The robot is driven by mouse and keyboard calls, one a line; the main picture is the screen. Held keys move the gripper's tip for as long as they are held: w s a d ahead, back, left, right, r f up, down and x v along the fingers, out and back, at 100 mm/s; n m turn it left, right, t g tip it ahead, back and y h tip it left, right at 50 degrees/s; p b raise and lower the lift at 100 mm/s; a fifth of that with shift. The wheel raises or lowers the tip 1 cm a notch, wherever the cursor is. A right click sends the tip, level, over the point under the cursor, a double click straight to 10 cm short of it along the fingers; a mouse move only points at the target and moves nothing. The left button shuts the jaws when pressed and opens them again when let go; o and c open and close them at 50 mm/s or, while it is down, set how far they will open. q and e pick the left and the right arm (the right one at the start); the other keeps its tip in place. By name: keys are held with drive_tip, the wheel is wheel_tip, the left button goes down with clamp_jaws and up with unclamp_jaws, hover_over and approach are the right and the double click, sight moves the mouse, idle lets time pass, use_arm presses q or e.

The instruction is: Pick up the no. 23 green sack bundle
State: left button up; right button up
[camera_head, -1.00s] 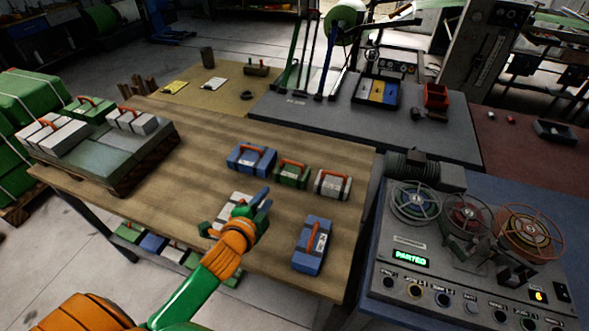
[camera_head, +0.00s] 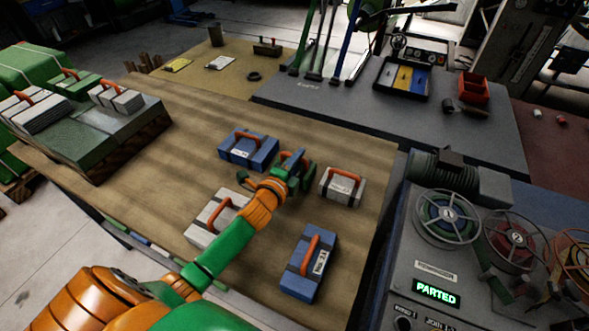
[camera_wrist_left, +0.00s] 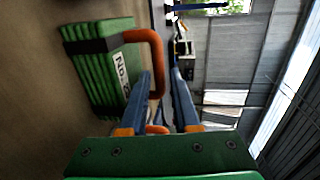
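A green sack bundle (camera_wrist_left: 98,78) with a dark band, an orange handle (camera_wrist_left: 157,60) and a partly covered label reading "No. 2…" fills the left of the left wrist view. My left gripper (camera_wrist_left: 163,78) has its two blue fingers apart beside the handle, and part of the orange handle shows low between them. In the head view my left gripper (camera_head: 293,165) is over this bundle and hides most of it, between a blue bundle and a white one. I cannot tell whether the fingers touch the handle. My right gripper is not in view.
On the wooden table (camera_head: 180,140) stand a blue bundle (camera_head: 240,155), white bundles (camera_head: 343,190) and (camera_head: 205,232), and a front blue bundle (camera_head: 300,275). A pallet of bundles (camera_head: 100,140) is at left. A machine panel (camera_head: 400,270) reading "PARTED" is at right.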

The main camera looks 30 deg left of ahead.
use_arm(q)
drive_tip(key=shift+w+f, duration=0.15)
drive_tip(key=shift+w, duration=0.45)
drive_tip(key=shift+s, duration=0.1)
clamp_jaws()
idle(0.8)
